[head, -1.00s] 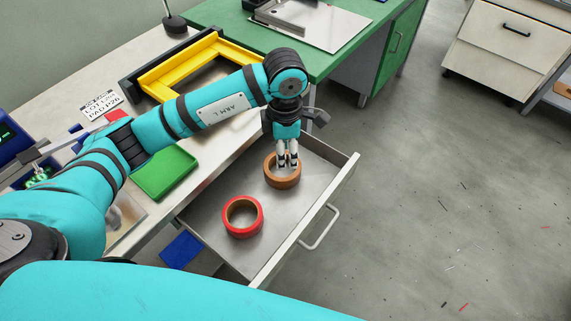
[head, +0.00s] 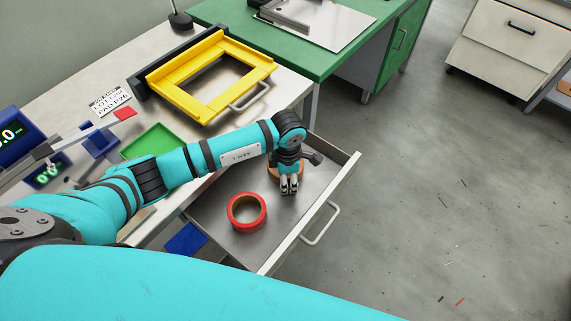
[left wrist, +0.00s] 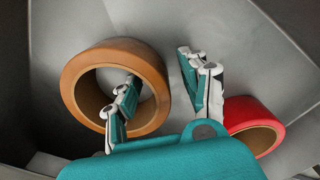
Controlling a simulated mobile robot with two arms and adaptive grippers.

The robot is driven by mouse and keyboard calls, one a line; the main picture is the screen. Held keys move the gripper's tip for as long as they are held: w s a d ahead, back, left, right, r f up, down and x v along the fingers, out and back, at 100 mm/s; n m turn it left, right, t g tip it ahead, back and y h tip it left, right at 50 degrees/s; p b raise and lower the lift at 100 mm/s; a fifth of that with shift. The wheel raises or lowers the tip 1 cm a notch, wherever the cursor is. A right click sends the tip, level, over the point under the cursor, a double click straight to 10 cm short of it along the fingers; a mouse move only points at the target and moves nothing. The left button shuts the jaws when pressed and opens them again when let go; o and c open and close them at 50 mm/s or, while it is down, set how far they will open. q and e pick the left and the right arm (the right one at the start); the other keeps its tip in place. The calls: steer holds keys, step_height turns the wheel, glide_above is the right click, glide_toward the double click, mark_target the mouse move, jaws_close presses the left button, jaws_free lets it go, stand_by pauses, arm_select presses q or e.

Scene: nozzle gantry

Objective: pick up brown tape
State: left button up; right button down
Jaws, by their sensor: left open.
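The brown tape (head: 272,170) is a ring lying flat in the open drawer, partly hidden behind my left gripper (head: 289,187) in the head view. In the left wrist view the tape (left wrist: 154,85) shows nearly whole. My left gripper (left wrist: 162,88) is open with nothing held. One finger overlaps the tape's hole and the other is outside its right side, so the ring's wall appears between them. I cannot tell how deep the fingers reach or whether they touch it. My right gripper is in neither view.
A red tape ring (head: 246,227) lies in the drawer (head: 220,206), near the outer finger in the left wrist view (left wrist: 262,118). The bench above holds a yellow frame (head: 165,86) and a green tray (head: 150,143).

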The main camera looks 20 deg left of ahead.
arm_select(q)
jaws_close()
stand_by(0.3)
